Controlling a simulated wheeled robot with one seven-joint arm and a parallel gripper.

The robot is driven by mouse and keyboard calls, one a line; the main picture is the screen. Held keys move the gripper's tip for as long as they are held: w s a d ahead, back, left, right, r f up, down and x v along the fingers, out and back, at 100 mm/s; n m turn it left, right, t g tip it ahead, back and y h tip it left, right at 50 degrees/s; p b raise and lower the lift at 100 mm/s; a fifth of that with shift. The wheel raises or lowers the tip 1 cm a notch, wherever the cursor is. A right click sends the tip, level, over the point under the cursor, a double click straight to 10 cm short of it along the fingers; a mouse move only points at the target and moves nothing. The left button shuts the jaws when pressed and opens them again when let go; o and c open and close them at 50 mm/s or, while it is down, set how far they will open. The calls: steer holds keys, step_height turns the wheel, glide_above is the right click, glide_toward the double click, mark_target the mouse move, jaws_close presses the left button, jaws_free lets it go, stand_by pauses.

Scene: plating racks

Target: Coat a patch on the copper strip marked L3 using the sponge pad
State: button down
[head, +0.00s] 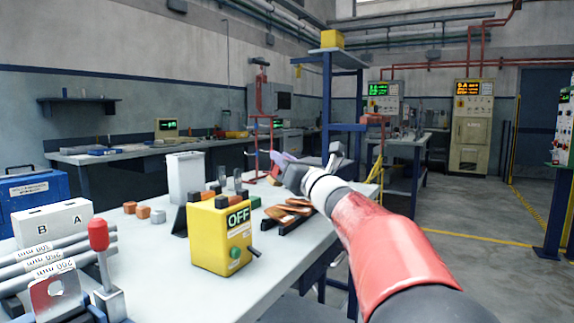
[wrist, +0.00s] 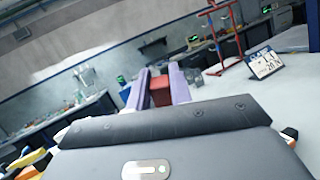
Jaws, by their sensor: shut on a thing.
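My gripper (head: 282,160) is over the bench, near the copper strips, with its purple fingers pointing away from me. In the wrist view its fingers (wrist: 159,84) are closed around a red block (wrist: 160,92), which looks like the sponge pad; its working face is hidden. Several copper strips (head: 289,213) lie tilted on a dark rack (head: 287,224) on the bench, below and beside my forearm. I cannot read any L3 mark on them. The wrist view does not show the strips.
A yellow OFF box (head: 215,235) stands left of the rack, with a tall pale container (head: 186,177) behind it. Small orange and grey blocks (head: 143,212) lie left. A red-knobbed lever (head: 99,236) and labelled grey tubes (head: 45,262) are at the front left. The bench front (head: 180,290) is clear.

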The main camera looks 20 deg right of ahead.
steer(key=shift+r, duration=0.3)
steer(key=shift+a+r, duration=0.1)
steer(key=shift+s+a+r+p, duration=0.1)
steer(key=shift+a+r+p, duration=0.1)
steer(key=shift+r+p, duration=0.35)
steer(key=shift+s+a+r+p, duration=0.1)
steer(key=shift+a+r+p, duration=0.1)
steer(key=shift+r, duration=0.65)
steer(key=shift+f, duration=0.2)
step_height(320, 180, down, 8)
steer(key=d+b, duration=0.2)
steer(key=b, duration=0.4)
steer(key=shift+w+r, duration=0.2)
steer(key=shift+w, duration=0.15)
steer(key=shift+d+f+b, duration=0.25)
steer(key=shift+f+b, duration=0.6)
steer(key=shift+b, duration=0.05)
